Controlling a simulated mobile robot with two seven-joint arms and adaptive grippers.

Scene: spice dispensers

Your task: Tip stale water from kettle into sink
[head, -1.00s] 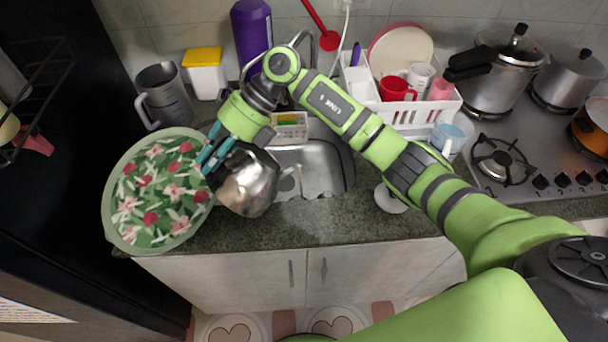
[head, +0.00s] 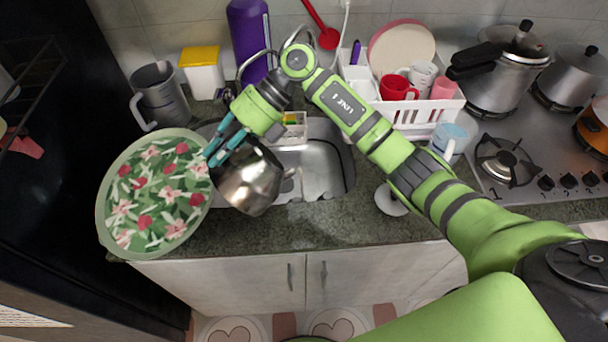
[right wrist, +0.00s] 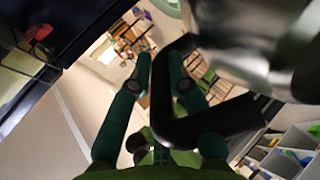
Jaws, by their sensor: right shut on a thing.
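The kettle (head: 248,187) is shiny metal with a black handle. In the head view it is at the left edge of the sink, its spout (head: 291,173) pointing right over the basin. My right gripper (head: 218,148) is shut on the kettle's handle. In the right wrist view the black handle (right wrist: 200,124) passes by the fingers (right wrist: 160,78) and the blurred metal body (right wrist: 255,40) is at top right. The steel sink (head: 325,165) is partly hidden by my arm and the kettle. I see no water stream. My left gripper is not in view.
A round floral tray (head: 155,195) lies left of the kettle. A grey pitcher (head: 160,95), a yellow-lidded container (head: 203,75) and a purple bottle (head: 247,35) stand behind. A white dish rack (head: 420,110) and a stove (head: 525,150) are on the right.

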